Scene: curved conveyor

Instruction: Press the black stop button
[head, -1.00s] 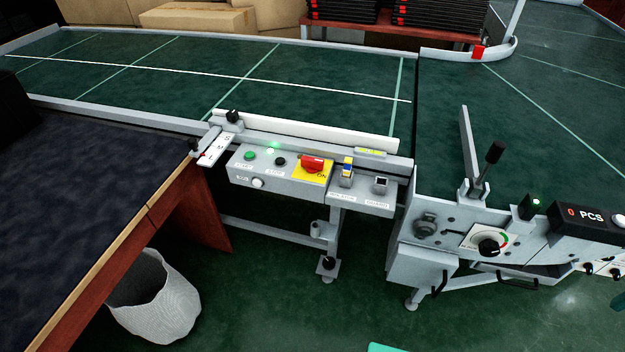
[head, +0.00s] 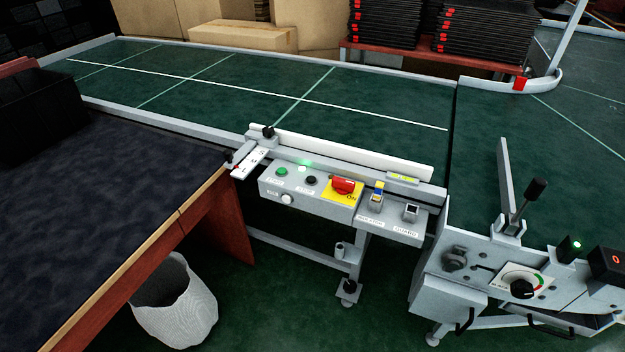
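The black stop button (head: 311,180) sits on the grey control box (head: 308,204) at the front side of the conveyor. It lies between the green start button (head: 282,171) on its left and the red switch (head: 343,185) on a yellow plate on its right. A small green lamp (head: 304,163) glows just behind the buttons. Whether the stop button is pressed in cannot be told. My gripper is not in view.
The dark-topped table (head: 110,190) stands at the left, with a wastebasket (head: 180,312) below its edge. The conveyor belt (head: 250,85) runs behind the box. A lever (head: 528,200) and dial (head: 521,284) are at the right. Green floor (head: 280,310) is clear before the box.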

